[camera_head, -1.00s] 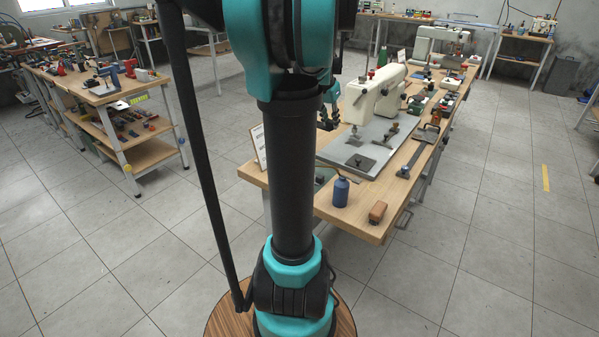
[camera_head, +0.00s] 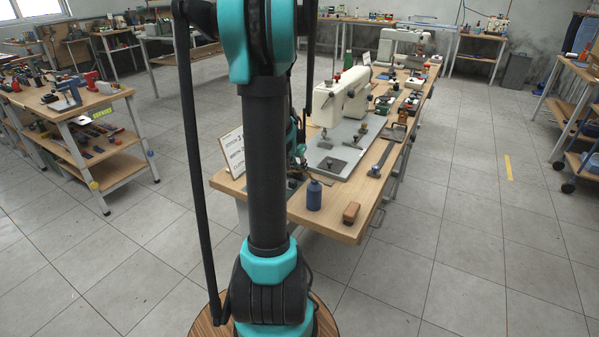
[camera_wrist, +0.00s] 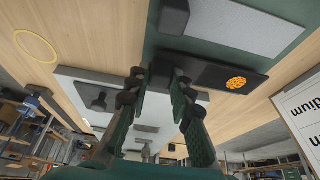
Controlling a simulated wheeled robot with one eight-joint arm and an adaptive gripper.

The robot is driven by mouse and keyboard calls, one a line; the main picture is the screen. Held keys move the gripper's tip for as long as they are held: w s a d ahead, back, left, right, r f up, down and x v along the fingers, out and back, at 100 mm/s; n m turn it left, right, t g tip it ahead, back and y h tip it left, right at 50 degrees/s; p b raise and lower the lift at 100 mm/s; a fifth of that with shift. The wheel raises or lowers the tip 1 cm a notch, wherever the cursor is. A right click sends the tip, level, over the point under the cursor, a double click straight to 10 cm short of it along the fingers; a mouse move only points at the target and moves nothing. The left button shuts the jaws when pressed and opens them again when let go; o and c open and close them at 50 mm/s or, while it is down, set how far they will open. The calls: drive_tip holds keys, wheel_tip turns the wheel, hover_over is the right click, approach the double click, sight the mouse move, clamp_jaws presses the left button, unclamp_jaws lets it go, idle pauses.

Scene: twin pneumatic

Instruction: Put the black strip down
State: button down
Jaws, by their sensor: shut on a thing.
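My gripper (camera_wrist: 158,76) shows in the wrist view as two green fingers with dark joints, shut on the black strip. The black strip (camera_wrist: 215,72) is a dark flat bar by the fingertips, reaching to the right behind the right finger. An orange-yellow patterned spot is near its right end. It is over or on a dark green surface (camera_wrist: 170,45); I cannot tell whether it touches. In the head view my gripper (camera_head: 298,150) is small, near the front left of the sewing table, partly hidden by my arm. The strip cannot be made out there.
A sign (camera_wrist: 300,105) stands close on the right in the wrist view. A yellow ring (camera_wrist: 37,47) marks bare wood.

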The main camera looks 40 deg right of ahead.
drive_tip(key=shift+f, duration=0.75)
drive_tip(key=shift+f, duration=0.1)
drive_tip(key=c, duration=1.3)
unclamp_jaws()
drive_tip(key=shift+c, duration=0.2)
drive_tip(key=v, duration=1.2)
drive_tip(key=shift+s, duration=0.1)
